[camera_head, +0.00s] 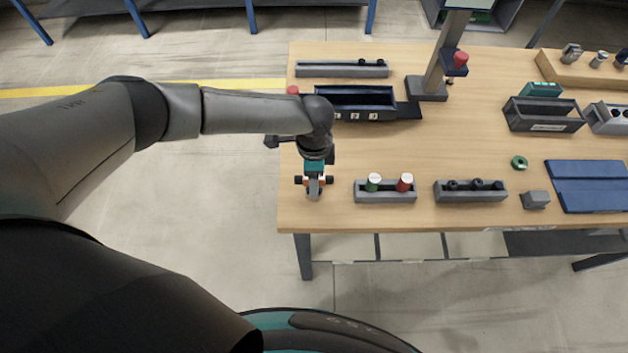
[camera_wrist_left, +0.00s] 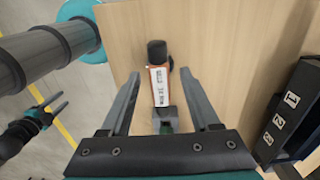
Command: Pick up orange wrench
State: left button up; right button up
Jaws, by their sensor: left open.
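The orange wrench (camera_wrist_left: 159,80) lies on the wooden table near its left edge. In the left wrist view it has an orange body with a white printed label, a dark round end away from me and a grey end closer to me. My left gripper (camera_wrist_left: 161,77) is open, with one finger on each side of the wrench and gaps between. In the head view, the left gripper (camera_head: 314,187) points down over the table's front left corner and partly hides the wrench (camera_head: 306,181).
To the right, a grey holder (camera_head: 386,197) carries a green and a red-topped cylinder. A dark bin (camera_head: 355,114) stands behind the left gripper and also shows in the left wrist view (camera_wrist_left: 290,105). The table's left edge is close; the table's middle is clear.

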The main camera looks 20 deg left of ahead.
pick_arm(q)
grip_shut()
dwell(0.5)
dwell(0.9)
